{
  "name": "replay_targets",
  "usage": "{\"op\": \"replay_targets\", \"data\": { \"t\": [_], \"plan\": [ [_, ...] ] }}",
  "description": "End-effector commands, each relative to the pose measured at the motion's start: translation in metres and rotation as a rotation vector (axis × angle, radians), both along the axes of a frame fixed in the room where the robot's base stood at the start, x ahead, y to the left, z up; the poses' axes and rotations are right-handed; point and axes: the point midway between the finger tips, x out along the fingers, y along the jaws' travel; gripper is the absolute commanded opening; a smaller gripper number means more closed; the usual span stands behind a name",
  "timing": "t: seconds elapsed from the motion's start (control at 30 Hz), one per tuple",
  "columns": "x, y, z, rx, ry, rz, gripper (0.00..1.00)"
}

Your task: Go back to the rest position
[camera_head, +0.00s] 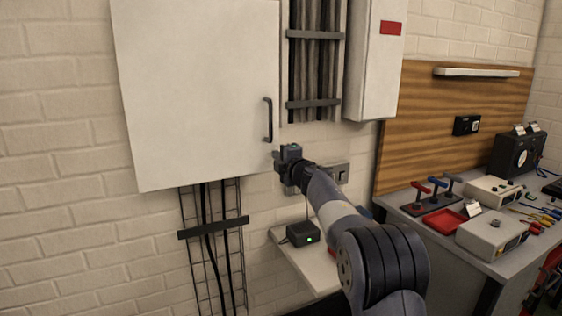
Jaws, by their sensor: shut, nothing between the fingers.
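My gripper (281,157) is at the end of my raised arm, in the middle of the camera_head view. It is shut and holds nothing that I can see. It is just below and right of the black handle of a white wall cabinet (200,90), by the cabinet's lower right corner. I cannot tell whether it touches the cabinet. The cabinet door looks shut. My arm hides part of the wall plate and the small shelf behind it.
A small shelf (290,252) holds a black box (302,234) with a green light. A workbench (412,219) on the right carries red-handled switches (430,190), a red tray (446,221) and several instruments. Cables run down the wall below the cabinet.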

Motion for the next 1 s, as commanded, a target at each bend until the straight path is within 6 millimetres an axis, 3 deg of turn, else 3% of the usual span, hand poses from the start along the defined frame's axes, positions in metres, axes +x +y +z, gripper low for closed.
{"op": "replay_targets", "data": {
  "t": [0.57,1.0],
  "plan": [
    [0.002,-0.002,0.002,0.001,-0.003,-0.001,0.0],
    [-0.016,-0.018,0.046,0.032,-0.033,-0.029,0.0]
  ]
}}
